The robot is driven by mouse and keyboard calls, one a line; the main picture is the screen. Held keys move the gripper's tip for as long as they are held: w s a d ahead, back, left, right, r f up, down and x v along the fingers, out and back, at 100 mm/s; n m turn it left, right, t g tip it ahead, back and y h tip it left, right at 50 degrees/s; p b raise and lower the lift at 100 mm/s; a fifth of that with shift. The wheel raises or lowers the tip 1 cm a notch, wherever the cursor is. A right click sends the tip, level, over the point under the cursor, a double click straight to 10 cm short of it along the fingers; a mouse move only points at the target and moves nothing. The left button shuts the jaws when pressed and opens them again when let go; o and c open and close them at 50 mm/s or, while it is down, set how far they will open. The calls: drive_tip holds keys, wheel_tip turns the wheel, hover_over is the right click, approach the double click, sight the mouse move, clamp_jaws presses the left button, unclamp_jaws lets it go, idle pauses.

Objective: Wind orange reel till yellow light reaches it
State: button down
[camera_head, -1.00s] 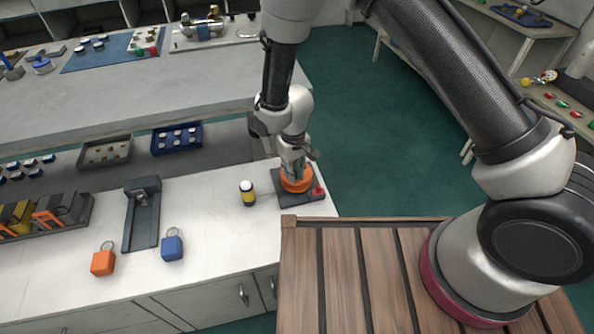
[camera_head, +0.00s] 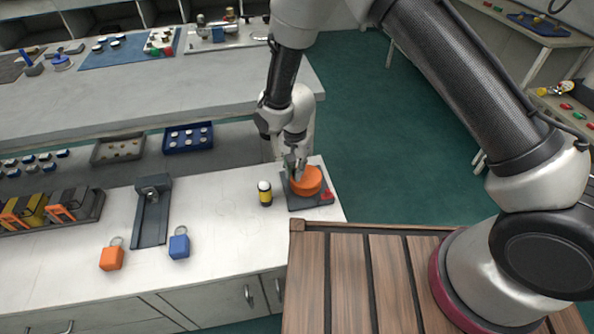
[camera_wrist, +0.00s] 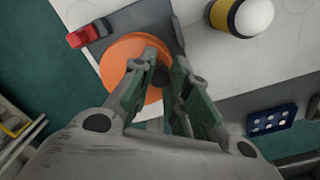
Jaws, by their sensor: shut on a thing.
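The orange reel (camera_head: 309,183) is a flat round drum on a dark grey base (camera_head: 296,203) near the counter's right end. It also shows in the wrist view (camera_wrist: 122,60). The yellow light (camera_head: 265,195) is a small upright cylinder with a white top and dark bands, just left of the base and apart from the reel. The wrist view shows its white dome (camera_wrist: 253,14). My gripper (camera_head: 294,166) reaches down over the reel's left back side. Its fingers (camera_wrist: 170,92) are closed around a dark knob on the reel, mostly hidden between them.
A red piece (camera_head: 327,196) sits at the base's right corner. An orange padlock (camera_head: 112,259) and a blue padlock (camera_head: 179,246) stand farther left, near a dark grey bracket (camera_head: 150,218). A blue tray (camera_head: 188,139) lies behind. A slatted wooden top (camera_head: 350,280) is in front.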

drive_tip(key=shift+w+a+m, duration=0.1)
drive_tip(key=shift+w+m, duration=0.25)
drive_tip(key=shift+m, duration=0.75)
drive_tip(key=shift+w+a+m, duration=0.1)
drive_tip(key=shift+w+m, duration=0.25)
drive_tip(key=shift+m, duration=0.75)
drive_tip(key=c, duration=1.3)
unclamp_jaws()
drive_tip(key=shift+r, duration=0.1)
wheel_tip(320, 180, up, 12)
drive_tip(key=shift+f, duration=0.1)
